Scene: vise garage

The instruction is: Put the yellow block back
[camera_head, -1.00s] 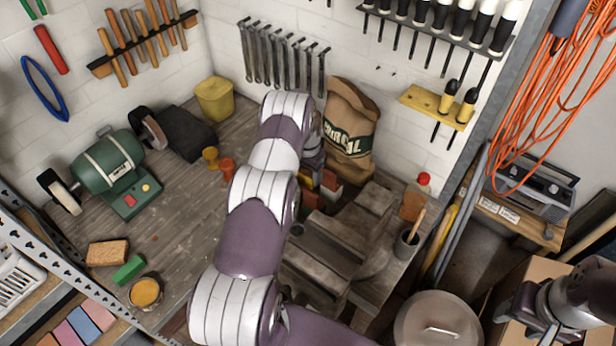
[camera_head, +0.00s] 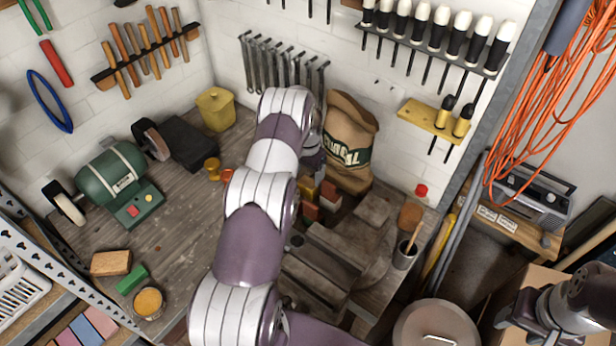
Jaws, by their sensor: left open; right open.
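A small yellow block (camera_head: 328,189) is among red blocks (camera_head: 310,210) at the back of the bench, in front of the burlap sack and behind the grey metal vise (camera_head: 330,258). My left arm reaches across the middle of the view and covers part of this group. My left gripper (camera_head: 312,165) is open, pointing down just above and beside the blocks; its fingertips are mostly hidden, and I cannot tell whether they touch a block. My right gripper (camera_head: 512,318) is open and empty at the lower right, away from the bench.
A burlap sack (camera_head: 348,140) stands close behind the blocks. A green bench grinder (camera_head: 110,180), yellow bin (camera_head: 216,108), sponge (camera_head: 111,263) and green block (camera_head: 132,279) are on the left. A cup (camera_head: 404,255) stands right of the vise. The bench's left middle is clear.

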